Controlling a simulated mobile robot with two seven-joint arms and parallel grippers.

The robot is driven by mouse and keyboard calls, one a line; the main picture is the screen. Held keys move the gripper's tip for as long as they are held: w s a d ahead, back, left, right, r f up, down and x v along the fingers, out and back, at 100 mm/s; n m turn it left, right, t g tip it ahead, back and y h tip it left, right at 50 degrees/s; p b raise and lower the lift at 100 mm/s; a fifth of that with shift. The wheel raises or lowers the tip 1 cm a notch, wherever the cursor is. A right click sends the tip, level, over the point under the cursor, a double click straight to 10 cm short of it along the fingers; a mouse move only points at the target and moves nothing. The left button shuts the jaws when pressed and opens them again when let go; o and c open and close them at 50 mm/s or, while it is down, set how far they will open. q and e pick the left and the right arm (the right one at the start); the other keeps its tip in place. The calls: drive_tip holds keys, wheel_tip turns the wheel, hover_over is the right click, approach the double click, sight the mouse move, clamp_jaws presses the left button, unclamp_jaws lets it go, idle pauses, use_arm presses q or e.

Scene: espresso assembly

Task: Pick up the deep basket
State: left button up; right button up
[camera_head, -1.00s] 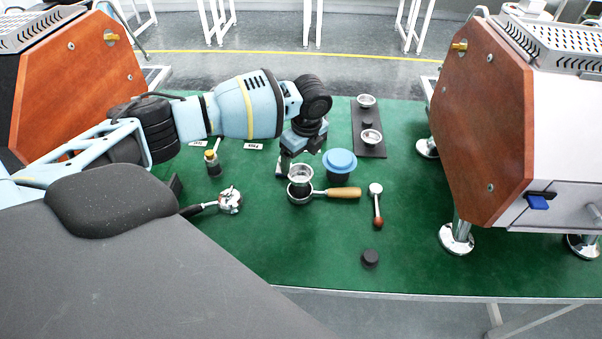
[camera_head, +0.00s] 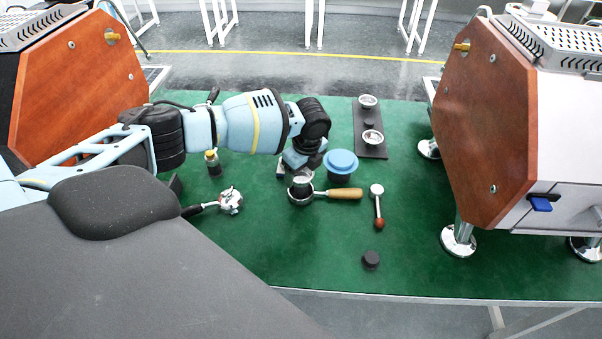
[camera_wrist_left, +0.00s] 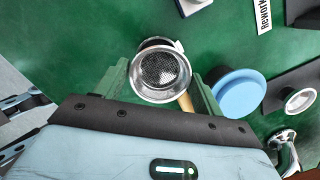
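The deep basket (camera_head: 301,184), a silver cup with a perforated bottom, sits at the bottomless portafilter (camera_head: 335,193) with the wooden handle. Whether it is seated in the ring or rests on top is hard to tell. In the left wrist view the basket (camera_wrist_left: 160,70) faces the camera, with its mouth between the two fingers. My left gripper (camera_head: 297,172) is just above it, partly covering its rim in the head view. Its fingers (camera_wrist_left: 162,90) are apart on either side of the basket, with no clear contact. My right gripper is not in view.
A blue-topped dark cup (camera_head: 342,162) stands close right of my left gripper. A black tray (camera_head: 371,152) with small baskets lies behind it. A second portafilter (camera_head: 230,201) lies left, a small scoop-like tool (camera_head: 377,205) right.

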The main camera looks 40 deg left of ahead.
sight(302, 179)
use_arm(q)
drive_tip(key=c, duration=0.5)
drive_tip(key=shift+r, duration=0.15)
drive_tip(key=shift+r, duration=0.6)
wheel_tip(302, 179, up, 2)
drive_tip(key=shift+r, duration=0.2)
drive_tip(key=s+d, duration=0.1)
drive_tip(key=s, duration=0.4)
drive_tip(key=s+d+p, duration=0.1)
drive_tip(key=s, duration=0.4)
drive_tip(key=s+d+r+p, duration=0.1)
drive_tip(key=s, duration=0.4)
drive_tip(key=shift+s+d, duration=0.3)
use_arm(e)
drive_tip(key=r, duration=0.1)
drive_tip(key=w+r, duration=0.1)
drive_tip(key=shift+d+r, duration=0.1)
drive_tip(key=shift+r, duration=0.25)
